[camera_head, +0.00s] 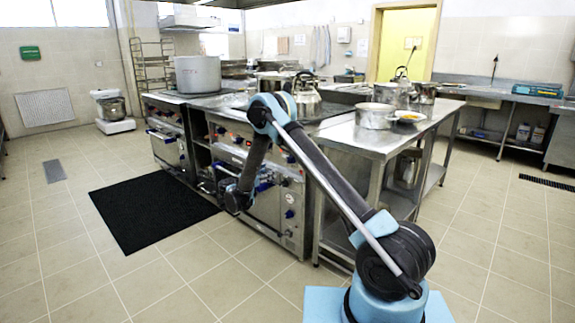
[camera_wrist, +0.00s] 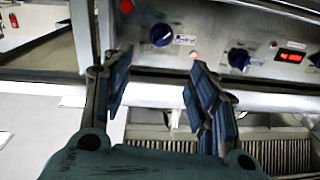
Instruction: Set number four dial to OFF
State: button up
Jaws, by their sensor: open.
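In the wrist view a dark blue dial (camera_wrist: 162,35) sits on the steel control panel, with a small white label to its right. A second dark blue dial (camera_wrist: 238,57) is further right, near a red-lit display (camera_wrist: 291,57). I cannot read numbers or OFF marks, so I cannot tell which dial is number four. My gripper (camera_wrist: 158,78) is open and empty, its fingers spread below and to either side of the first dial, apart from it. In the head view, my gripper is low before the stove front (camera_head: 262,205), too small to make out its fingers.
A horizontal bar (camera_wrist: 150,95) runs below the panel, behind my fingers. A steel table (camera_head: 375,138) with pots stands right of the stove. A kettle (camera_head: 306,100) and large pot (camera_head: 198,74) stand on top. Floor around the black mat (camera_head: 150,210) is clear.

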aim_at(288, 162)
jog(key=x, duration=1.7)
jog(key=shift+a, duration=0.1)
jog(key=c, duration=1.1)
